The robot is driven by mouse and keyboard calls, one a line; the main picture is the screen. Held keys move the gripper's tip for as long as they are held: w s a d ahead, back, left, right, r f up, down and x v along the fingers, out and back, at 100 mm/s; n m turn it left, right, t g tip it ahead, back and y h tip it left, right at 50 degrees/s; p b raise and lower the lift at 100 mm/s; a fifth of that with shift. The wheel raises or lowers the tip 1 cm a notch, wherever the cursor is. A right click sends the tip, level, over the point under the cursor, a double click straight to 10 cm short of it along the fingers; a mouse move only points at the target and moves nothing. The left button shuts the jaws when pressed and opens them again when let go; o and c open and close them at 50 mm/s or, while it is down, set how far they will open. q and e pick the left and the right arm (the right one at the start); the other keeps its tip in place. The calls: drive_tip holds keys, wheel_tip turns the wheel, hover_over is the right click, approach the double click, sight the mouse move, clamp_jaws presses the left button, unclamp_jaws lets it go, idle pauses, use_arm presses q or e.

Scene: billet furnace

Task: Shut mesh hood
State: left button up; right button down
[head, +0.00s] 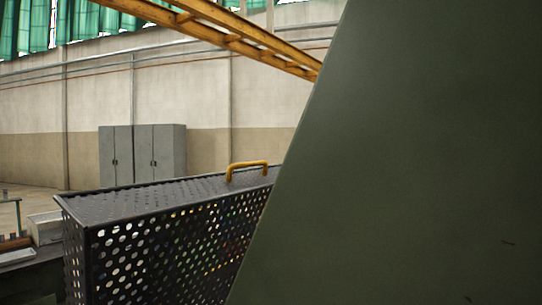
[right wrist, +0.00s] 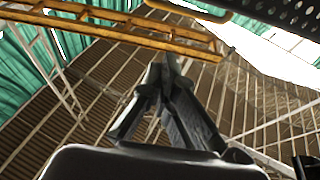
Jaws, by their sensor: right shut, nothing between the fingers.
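The mesh hood (head: 165,245) is a dark box of perforated metal in the lower left of the head view. Its top looks nearly level, and its right end is hidden behind a large dark green surface. A yellow handle (head: 247,165) stands on its top. In the right wrist view, a piece of the mesh hood (right wrist: 290,12) shows at the top right corner, with the yellow handle (right wrist: 195,13) at the top edge. My right gripper (right wrist: 169,62) is shut and empty, its fingertips apart from the handle in the picture. My left gripper is not in view.
The dark green surface (head: 420,170) fills the right half of the head view and hides what is behind it. Grey cabinets (head: 143,153) stand by the far wall. A yellow overhead beam (head: 235,40) crosses above.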

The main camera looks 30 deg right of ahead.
wheel_tip(320, 180, up, 4)
drive_tip(key=p, duration=0.7)
hover_over(271, 182)
drive_tip(key=s+d, duration=0.1)
drive_tip(key=s, duration=0.3)
drive_tip(key=w+f, duration=0.1)
drive_tip(key=w+a, duration=0.1)
drive_tip(key=shift+w+f+p, duration=0.3)
drive_tip(key=shift+w+f, duration=0.1)
drive_tip(key=shift+w+a+f, duration=0.1)
drive_tip(key=shift+w+f, duration=0.15)
drive_tip(key=shift+w, duration=0.15)
